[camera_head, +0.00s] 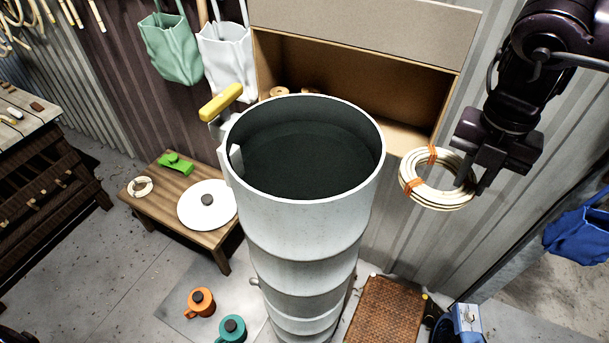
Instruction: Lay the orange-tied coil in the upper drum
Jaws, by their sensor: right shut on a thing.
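The orange-tied coil (408,190) is a pale ring of wound cane with orange ties. My right gripper (474,178) is shut on its right side and holds it in the air, to the right of the drum. The upper drum (305,215) is the top of a tall grey-white stack. Its round mouth is open, with a dark inside that looks empty. The coil is apart from the drum's rim. My left gripper does not show.
A yellow-handled part (220,102) sticks up at the rim's left. An open wooden cabinet (410,105) stands behind the drum. A low table (150,207) at left holds a white lid (206,206), a green item and a small coil. Orange (200,303) and teal (232,329) cans stand on the floor.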

